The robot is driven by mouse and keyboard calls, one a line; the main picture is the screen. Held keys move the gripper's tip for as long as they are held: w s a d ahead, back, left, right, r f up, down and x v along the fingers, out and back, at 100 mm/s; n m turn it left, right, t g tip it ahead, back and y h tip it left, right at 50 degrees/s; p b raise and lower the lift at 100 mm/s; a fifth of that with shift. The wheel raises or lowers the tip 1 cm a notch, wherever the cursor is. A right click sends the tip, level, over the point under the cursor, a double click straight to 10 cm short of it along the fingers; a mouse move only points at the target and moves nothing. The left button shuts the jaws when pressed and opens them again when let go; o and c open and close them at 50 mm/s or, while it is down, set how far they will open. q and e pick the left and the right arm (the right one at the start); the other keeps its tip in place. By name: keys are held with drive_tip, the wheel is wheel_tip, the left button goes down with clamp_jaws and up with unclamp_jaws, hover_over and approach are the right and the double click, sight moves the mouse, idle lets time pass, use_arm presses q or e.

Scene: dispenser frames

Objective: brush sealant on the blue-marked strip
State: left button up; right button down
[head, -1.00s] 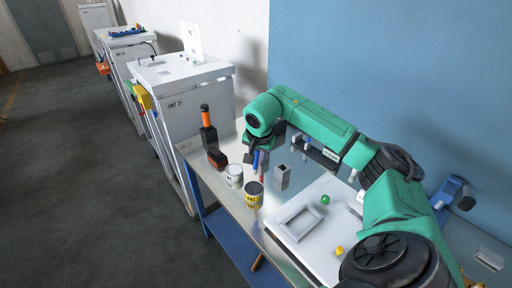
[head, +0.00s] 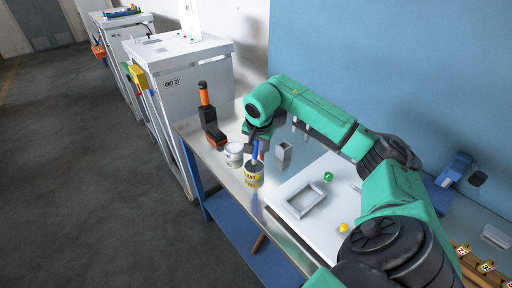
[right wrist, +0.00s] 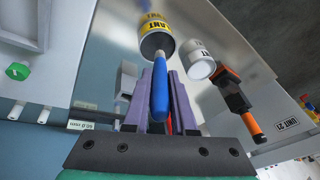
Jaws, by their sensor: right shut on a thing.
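My right gripper (head: 257,148) is shut on a blue-handled brush (right wrist: 160,92), between its purple fingers in the right wrist view. It holds the brush over the open sealant can (head: 253,177), which has a yellow label and also shows in the right wrist view (right wrist: 155,24). The brush's lower end overlaps the can mouth; I cannot tell how deep it reaches, and its bristles are hidden. A grey rectangular frame (head: 289,208) lies on a white panel (head: 287,232) to the right. I cannot make out a blue-marked strip. My left gripper is not in view.
A white can (head: 233,155) stands just left of the sealant can. White cabinets (head: 190,85) stand at the back left.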

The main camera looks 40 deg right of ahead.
idle(0.3)
drive_tip(key=shift+f+b, duration=0.35)
drive_tip(key=shift+f, duration=0.25)
idle(1.1)
drive_tip(key=shift+r, duration=0.15)
wheel_tip(320, 180, up, 7)
drive_tip(key=p, duration=0.6)
idle(0.5)
